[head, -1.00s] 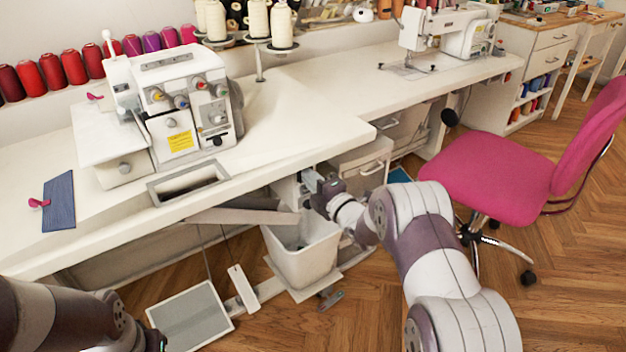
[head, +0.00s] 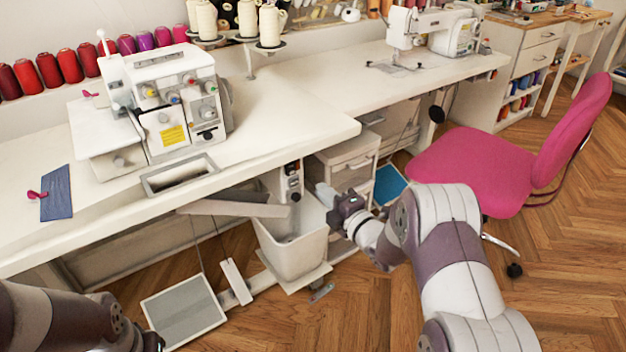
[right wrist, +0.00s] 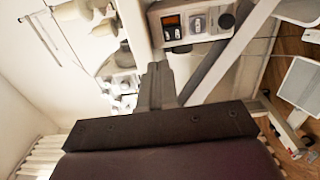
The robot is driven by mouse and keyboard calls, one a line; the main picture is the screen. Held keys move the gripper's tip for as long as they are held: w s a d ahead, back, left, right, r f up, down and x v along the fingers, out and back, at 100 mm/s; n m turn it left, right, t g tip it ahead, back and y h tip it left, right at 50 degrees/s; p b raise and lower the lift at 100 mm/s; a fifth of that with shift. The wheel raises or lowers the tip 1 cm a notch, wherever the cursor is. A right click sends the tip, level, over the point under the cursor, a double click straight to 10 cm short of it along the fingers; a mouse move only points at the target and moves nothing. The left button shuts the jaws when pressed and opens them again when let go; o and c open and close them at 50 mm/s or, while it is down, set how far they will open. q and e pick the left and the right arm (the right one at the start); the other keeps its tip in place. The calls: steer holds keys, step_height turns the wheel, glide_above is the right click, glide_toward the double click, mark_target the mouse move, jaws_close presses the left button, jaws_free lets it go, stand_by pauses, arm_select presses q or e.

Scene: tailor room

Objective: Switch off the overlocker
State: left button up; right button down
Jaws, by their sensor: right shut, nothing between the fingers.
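The white overlocker (head: 165,105) stands on the table at the left in the head view. A switch box (head: 291,182) hangs under the table edge, below and right of it. In the right wrist view the switch box (right wrist: 200,20) shows an orange-red part (right wrist: 171,20), grey-white switches and a dark round knob. My right gripper (head: 340,200) is right of the box in the head view, apart from it. In the right wrist view its fingers (right wrist: 158,75) are shut and empty, pointing towards the box. My left gripper (head: 152,342) is only partly seen at the bottom edge.
A white bin (head: 295,250) hangs below the switch box. A drawer unit (head: 347,160) stands behind my right gripper, and a pink chair (head: 490,165) is to the right. A foot pedal (head: 185,310) lies on the floor. A sewing machine (head: 440,30) stands farther back.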

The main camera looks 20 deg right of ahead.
steer(key=shift+v, duration=1.2)
